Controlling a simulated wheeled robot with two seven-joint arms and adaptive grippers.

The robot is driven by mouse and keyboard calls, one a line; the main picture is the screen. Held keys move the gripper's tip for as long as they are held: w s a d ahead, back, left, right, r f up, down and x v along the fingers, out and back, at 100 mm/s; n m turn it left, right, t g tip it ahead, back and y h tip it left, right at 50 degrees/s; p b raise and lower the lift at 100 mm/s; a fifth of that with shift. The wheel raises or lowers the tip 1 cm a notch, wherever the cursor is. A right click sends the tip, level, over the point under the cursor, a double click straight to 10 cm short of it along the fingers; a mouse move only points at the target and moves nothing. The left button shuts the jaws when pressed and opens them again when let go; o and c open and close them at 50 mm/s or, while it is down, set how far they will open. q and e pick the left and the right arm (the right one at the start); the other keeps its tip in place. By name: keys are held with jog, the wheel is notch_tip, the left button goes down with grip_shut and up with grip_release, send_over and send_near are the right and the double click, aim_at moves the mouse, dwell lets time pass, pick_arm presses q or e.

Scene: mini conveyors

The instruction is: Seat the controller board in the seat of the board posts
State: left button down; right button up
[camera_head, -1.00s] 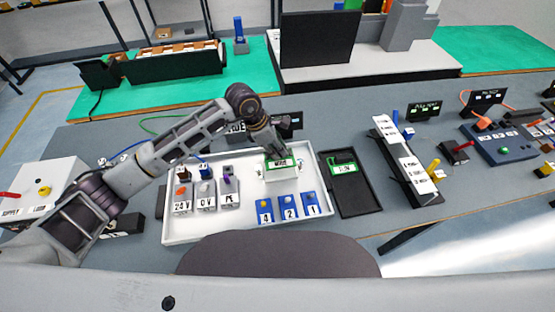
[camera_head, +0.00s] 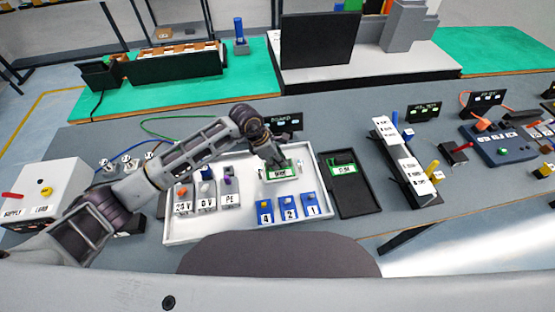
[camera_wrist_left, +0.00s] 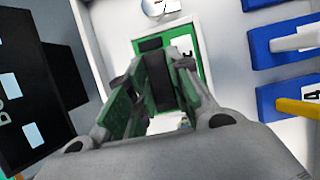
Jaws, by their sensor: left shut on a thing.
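The controller board (camera_head: 283,174), green with a white label, is at the upper right of the white tray (camera_head: 190,237) in the head view. My left gripper (camera_head: 277,162) is shut on it from above. The left wrist view shows the board (camera_wrist_left: 206,45) with the gripper fingers (camera_wrist_left: 158,95) closed at its dark raised part. The board lies low over the place of the board posts, which it and the gripper mostly hide. I cannot tell whether it rests fully in the seat. My right gripper is not in view.
A black tray (camera_head: 362,205) with another green-and-white piece (camera_head: 344,168) stands right of the white tray. Blue numbered blocks (camera_head: 289,207) stand in front of the board, grey labelled blocks (camera_head: 207,195) to its left. A dark sign (camera_head: 285,122) stands behind.

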pick_arm(q)
jog(key=shift+f, duration=0.25)
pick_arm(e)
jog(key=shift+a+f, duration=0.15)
pick_arm(q)
jog(key=c, duration=1.5)
grip_release()
jog(key=shift+o, duration=1.1)
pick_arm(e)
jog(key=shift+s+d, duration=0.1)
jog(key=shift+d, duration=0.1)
pick_arm(q)
jog(key=shift+r, duration=0.2)
jog(key=b+v, duration=0.1)
jog(key=v, duration=1.1)
jog(key=shift+b, duration=0.3)
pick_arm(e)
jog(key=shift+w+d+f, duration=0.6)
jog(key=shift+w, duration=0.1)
